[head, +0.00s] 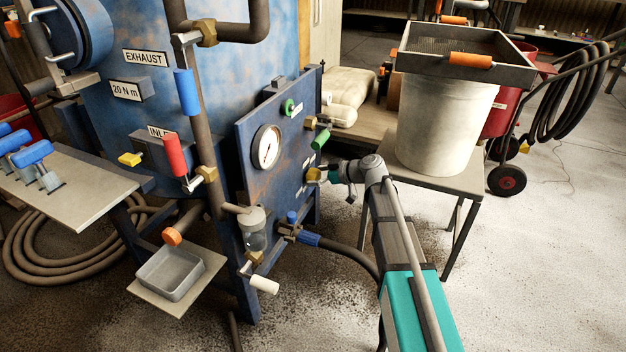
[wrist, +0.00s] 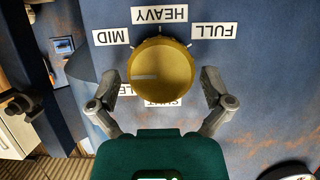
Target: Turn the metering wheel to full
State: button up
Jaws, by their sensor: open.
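The metering wheel, a round yellow knob (wrist: 165,60), sits on the blue panel in the wrist view. Its white mark lies on the picture's left side, pointing left. Upside-down labels ring it: HEAVY above, MID (wrist: 111,36) upper left, FULL (wrist: 214,31) upper right, and SHUT and another below, partly hidden. My gripper (wrist: 160,88) is open, with one finger on each side of the knob and gaps visible; I cannot tell its depth from the knob. In the head view the yellow wheel (head: 313,174) is on the panel's right part, with my gripper (head: 329,175) close to it.
A round gauge (head: 267,147) and a green handle (head: 320,139) are on the panel near the wheel. A hose with a blue fitting (head: 306,238) runs below my arm. A bucket (head: 440,125) under a sieve stands on a table to the right.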

jog(key=shift+w+a+f, duration=0.1)
jog(key=shift+a, duration=0.15)
